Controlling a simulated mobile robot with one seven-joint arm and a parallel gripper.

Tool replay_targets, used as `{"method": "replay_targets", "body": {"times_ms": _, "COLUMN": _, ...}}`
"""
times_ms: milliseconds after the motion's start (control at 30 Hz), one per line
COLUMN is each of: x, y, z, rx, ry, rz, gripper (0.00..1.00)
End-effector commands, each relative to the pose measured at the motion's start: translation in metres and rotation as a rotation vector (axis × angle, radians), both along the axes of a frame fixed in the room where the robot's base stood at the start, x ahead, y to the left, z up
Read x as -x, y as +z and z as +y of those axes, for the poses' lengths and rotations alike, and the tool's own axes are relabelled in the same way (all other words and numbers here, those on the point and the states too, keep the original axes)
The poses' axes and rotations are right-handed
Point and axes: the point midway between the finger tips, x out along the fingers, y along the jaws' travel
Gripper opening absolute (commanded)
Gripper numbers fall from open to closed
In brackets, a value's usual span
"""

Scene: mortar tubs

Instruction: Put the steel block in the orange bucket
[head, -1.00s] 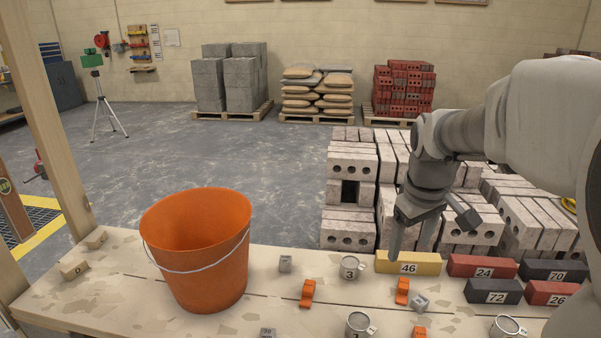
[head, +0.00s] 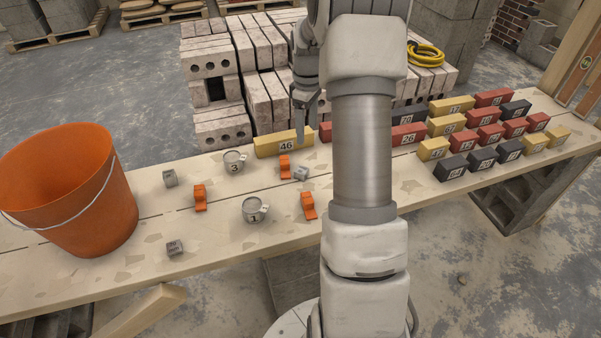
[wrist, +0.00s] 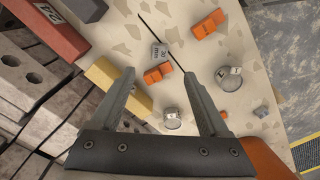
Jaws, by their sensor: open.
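The orange bucket (head: 75,195) stands upright at the left of the plank bench, with its wire handle down; its edge shows at the bottom right of the wrist view (wrist: 265,158). Three small grey blocks lie on the bench: one right of centre (head: 301,173), one near the bucket (head: 170,178) and one near the front edge (head: 174,248). I cannot tell which is steel. The right one shows a label in the wrist view (wrist: 159,51). My gripper (head: 305,118) is open and empty above the bench's far side, near the yellow brick. Its fingers (wrist: 159,75) point toward that block, apart from it.
Orange clips (head: 285,167) and two numbered metal mugs (head: 233,162) (head: 254,211) stand among the blocks. A yellow brick (head: 284,144) lies behind. Numbered bricks (head: 463,143) fill the right side. Stacked pale bricks (head: 222,127) stand beyond the bench. My arm hides the middle.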

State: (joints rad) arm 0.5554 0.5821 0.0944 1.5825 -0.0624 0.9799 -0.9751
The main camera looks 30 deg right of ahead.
Motion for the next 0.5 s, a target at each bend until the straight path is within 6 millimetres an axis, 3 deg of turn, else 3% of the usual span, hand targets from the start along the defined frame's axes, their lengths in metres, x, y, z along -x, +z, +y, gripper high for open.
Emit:
{"method": "replay_targets", "body": {"times_ms": 33, "x": 0.001, "y": -0.015, "z": 0.001, "rx": -0.002, "ry": 0.000, "rz": 0.003, "gripper": 0.79}}
{"method": "replay_targets", "body": {"times_ms": 300, "x": 0.000, "y": -0.075, "z": 0.001, "rx": -0.002, "ry": -0.001, "rz": 0.003, "gripper": 0.79}}
{"method": "replay_targets", "body": {"times_ms": 500, "x": 0.000, "y": -0.104, "z": 0.001, "rx": -0.001, "ry": -0.002, "rz": 0.002, "gripper": 0.79}}
